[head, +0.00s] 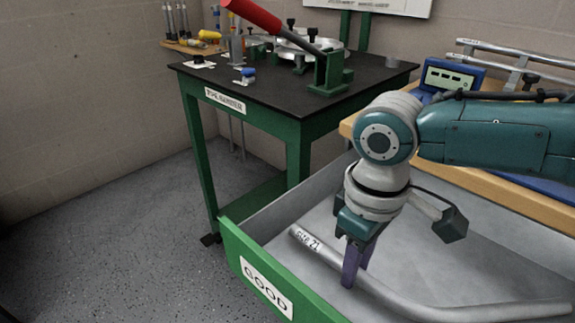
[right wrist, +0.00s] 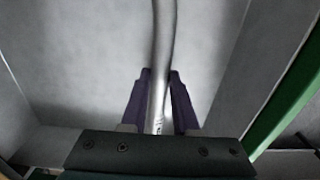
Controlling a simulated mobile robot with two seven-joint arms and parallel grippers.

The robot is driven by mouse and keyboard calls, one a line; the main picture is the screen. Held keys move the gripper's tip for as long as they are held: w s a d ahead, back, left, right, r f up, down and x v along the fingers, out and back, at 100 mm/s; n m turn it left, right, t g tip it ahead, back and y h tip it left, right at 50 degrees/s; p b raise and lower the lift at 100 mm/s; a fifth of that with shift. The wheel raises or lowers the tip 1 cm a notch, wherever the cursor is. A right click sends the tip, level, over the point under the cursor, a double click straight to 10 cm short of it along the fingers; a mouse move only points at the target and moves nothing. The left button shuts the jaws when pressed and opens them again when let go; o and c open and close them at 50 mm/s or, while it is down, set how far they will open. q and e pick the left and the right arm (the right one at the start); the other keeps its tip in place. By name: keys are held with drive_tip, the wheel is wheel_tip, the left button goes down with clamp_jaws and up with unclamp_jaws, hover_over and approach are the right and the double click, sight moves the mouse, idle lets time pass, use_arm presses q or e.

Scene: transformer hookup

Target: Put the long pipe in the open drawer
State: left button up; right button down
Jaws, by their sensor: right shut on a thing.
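The long pipe (head: 400,303) is grey, bent, and carries a small white label near its left end. It lies in or just above the open drawer (head: 236,243), which has a green front marked GOOD and a grey inside. My right gripper (head: 352,268) reaches down into the drawer and is shut on the pipe near its labelled end. In the right wrist view the pipe (right wrist: 162,50) runs between the two purple fingers (right wrist: 160,105). Whether the pipe touches the drawer floor is hard to tell. My left gripper is not in view.
A green table (head: 240,115) with a black top stands behind the drawer, holding a pipe bender with a red handle (head: 252,15). A wooden worktop (head: 530,201) with a blue device (head: 452,78) is at the right. Grey floor (head: 110,240) lies open at the left.

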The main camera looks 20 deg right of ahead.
drive_tip(key=shift+f, duration=0.2)
drive_tip(key=c, duration=0.6)
unclamp_jaws()
wheel_tip(320, 180, up, 9)
drive_tip(key=p, duration=0.3)
drive_tip(key=shift+r+p, duration=0.3)
drive_tip(key=shift+r, duration=0.2)
